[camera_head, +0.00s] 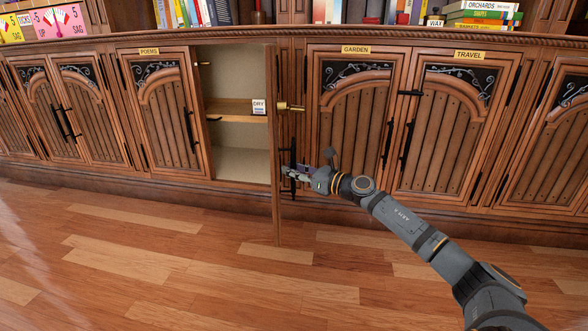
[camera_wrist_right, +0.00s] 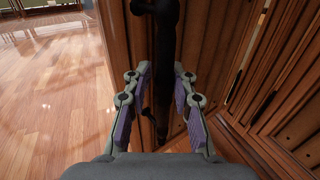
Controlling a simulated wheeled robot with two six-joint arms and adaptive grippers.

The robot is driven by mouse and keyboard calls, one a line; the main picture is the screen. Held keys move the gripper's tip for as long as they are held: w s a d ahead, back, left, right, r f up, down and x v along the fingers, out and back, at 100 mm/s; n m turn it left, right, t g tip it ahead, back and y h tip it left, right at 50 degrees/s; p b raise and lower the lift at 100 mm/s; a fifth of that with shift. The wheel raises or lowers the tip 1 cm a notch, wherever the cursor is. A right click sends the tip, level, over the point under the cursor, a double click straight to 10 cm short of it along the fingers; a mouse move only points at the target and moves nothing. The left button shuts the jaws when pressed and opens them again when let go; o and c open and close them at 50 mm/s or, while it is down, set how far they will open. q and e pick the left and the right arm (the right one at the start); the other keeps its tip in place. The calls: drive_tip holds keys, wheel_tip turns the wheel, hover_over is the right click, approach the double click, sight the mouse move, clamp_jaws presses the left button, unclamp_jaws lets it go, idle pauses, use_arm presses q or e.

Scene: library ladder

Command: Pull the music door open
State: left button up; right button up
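A wooden cabinet door (camera_head: 275,150) between the POEMS and GARDEN doors stands swung out, seen almost edge-on. No music label is readable on it. Its dark upright bar handle (camera_head: 291,160) is on the face turned to the right. My right gripper (camera_head: 291,172) is at the lower part of this handle. In the right wrist view, its purple-padded fingers (camera_wrist_right: 160,105) are apart, and the dark handle (camera_wrist_right: 166,50) runs down into the space between them. I cannot tell whether a pad touches it. My left gripper is not in view.
The open compartment (camera_head: 237,165) shows a shelf with a DRY card (camera_head: 259,107). A brass fitting (camera_head: 290,106) sticks out above the handle. The POEMS door (camera_head: 165,120), GARDEN door (camera_head: 348,120) and TRAVEL door (camera_head: 450,135) are shut. The wooden floor (camera_head: 180,260) in front is clear.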

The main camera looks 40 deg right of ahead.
sight(275, 142)
drive_tip(key=shift+o, duration=1)
drive_tip(key=shift+d, duration=0.1)
drive_tip(key=shift+r, duration=0.1)
drive_tip(key=shift+w+r, duration=0.1)
drive_tip(key=shift+r, duration=0.05)
wheel_tip(275, 142, up, 10)
drive_tip(key=shift+f, duration=0.15)
